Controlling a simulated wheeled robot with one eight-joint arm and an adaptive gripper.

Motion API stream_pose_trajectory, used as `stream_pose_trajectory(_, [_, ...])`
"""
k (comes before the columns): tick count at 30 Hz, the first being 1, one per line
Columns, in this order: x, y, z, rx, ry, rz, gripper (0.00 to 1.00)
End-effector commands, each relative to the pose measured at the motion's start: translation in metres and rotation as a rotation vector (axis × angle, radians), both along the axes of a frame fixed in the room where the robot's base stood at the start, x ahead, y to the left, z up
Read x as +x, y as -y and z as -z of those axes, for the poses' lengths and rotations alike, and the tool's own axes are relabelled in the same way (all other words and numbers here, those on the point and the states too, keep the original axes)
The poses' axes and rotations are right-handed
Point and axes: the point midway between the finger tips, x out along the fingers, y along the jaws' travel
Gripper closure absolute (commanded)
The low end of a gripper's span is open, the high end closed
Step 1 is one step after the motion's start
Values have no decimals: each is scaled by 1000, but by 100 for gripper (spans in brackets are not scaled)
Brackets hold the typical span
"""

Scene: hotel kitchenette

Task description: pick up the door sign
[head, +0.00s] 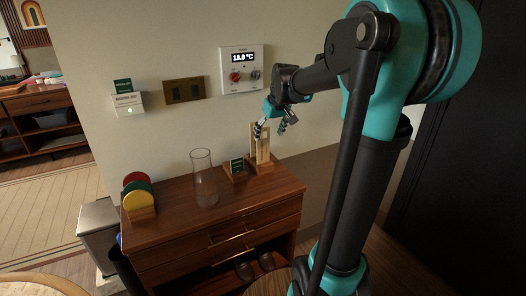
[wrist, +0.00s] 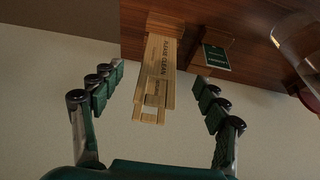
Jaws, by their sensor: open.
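The door sign (head: 263,143) is a pale wooden plate standing upright in a wooden stand on the back right of the cabinet top. In the wrist view the door sign (wrist: 155,72) shows dark lettering reading "PLEASE CLEAN", and its near end has a cut-out. My gripper (head: 273,125) is open at the sign's upper part in the head view. In the wrist view my gripper (wrist: 159,78) has one finger on each side of the sign, with visible gaps, and holds nothing.
A small green card in a wooden holder (head: 236,168) stands just left of the sign. A glass carafe (head: 203,180) and a rack of coloured discs (head: 138,193) stand farther left on the wooden cabinet (head: 178,222). The wall has a thermostat (head: 241,69) above.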

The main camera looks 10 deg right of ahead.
Motion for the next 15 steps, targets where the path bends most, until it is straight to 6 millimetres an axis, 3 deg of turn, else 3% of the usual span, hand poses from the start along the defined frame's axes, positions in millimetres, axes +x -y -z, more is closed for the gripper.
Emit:
stream_pose_trajectory(6, [16,-5,39,0,0,0,26])
stream_pose_trajectory(15, [24,-8,60,0,0,0,26])
